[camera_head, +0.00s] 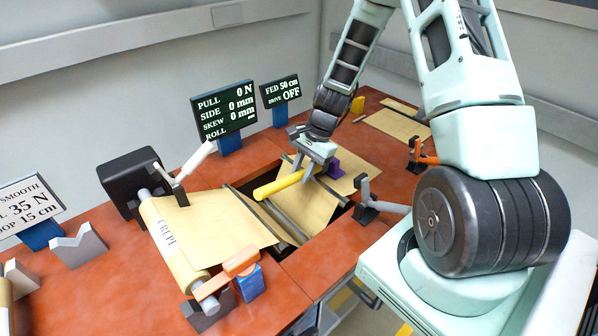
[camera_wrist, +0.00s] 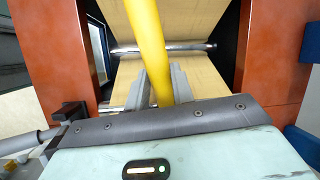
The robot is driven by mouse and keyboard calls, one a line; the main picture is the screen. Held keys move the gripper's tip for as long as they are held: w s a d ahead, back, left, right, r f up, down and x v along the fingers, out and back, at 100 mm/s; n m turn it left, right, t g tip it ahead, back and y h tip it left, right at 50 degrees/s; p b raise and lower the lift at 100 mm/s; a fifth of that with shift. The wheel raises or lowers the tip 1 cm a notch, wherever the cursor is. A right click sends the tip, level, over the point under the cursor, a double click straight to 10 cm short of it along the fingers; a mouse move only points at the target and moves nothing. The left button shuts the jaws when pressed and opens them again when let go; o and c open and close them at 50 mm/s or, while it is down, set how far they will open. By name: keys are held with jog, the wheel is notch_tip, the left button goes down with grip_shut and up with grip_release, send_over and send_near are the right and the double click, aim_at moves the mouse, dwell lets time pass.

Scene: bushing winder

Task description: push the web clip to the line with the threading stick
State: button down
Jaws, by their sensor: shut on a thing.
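My gripper (camera_head: 312,170) is shut on the yellow threading stick (camera_head: 278,185), over the opening in the red bench. The stick points left and slightly down towards the paper roll. In the wrist view my gripper (camera_wrist: 160,88) holds the stick (camera_wrist: 147,40), which runs up out of the picture over the paper web (camera_wrist: 190,22) and a metal roller (camera_wrist: 185,47). A purple piece (camera_head: 334,169) sits at the web just right of my gripper; I cannot tell whether it is the web clip. I cannot make out the line.
A roll of crepe paper (camera_head: 165,240) lies on the left, with a white-handled lever (camera_head: 195,160) behind it. An orange-and-blue piece (camera_head: 245,275) stands at its front end. Signs reading 0 N (camera_head: 222,108) and drive OFF (camera_head: 280,91) stand behind. A grey post (camera_head: 366,195) stands right of the opening.

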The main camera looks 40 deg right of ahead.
jog(key=shift+w+d+p, duration=0.15)
jog(key=shift+d+p, duration=0.2)
jog(key=shift+d, duration=4.35)
jog(key=shift+w+d+p, duration=0.15)
jog(key=shift+d+p, duration=0.15)
jog(key=shift+d, duration=4.4)
notch_tip(320, 180, up, 6)
jog(key=a+p, duration=0.2)
jog(key=p, duration=0.2)
jog(key=shift+a, duration=0.1)
